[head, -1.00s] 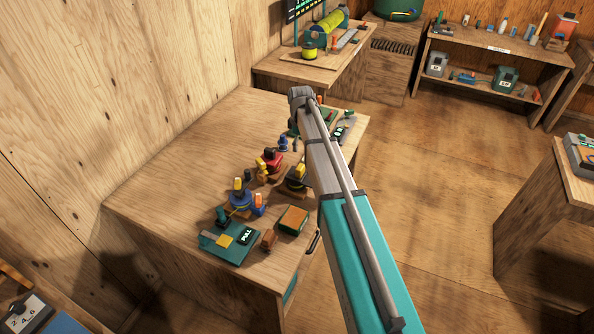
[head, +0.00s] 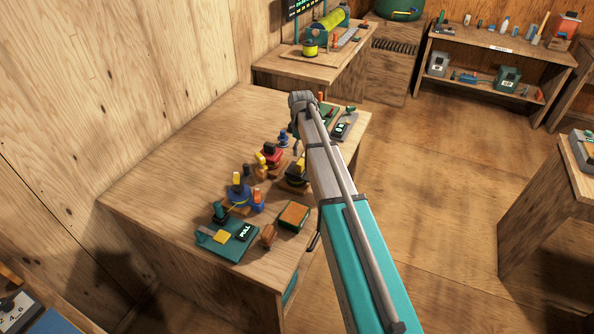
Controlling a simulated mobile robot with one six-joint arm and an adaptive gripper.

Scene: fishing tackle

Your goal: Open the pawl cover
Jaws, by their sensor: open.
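My arm's wrist end (head: 302,100) hangs over the far right part of the wooden workbench. My gripper's jaws cannot be made out; the arm hides what lies below and behind it. A green piece (head: 327,115) and a dark device with a small label (head: 345,126) show beside the arm at the bench's far right end. Reel-like devices stand in the middle: a red one (head: 272,154), a blue one (head: 239,194) and a dark one with yellow (head: 297,172). I cannot tell which part is the pawl cover.
A green board with a PULL label (head: 244,231) and a green box with a brown top (head: 293,215) sit near the workbench's (head: 160,190) front edge. The bench's left part is bare. A side table (head: 300,72) and a shelf (head: 500,45) stand behind; open floor lies right.

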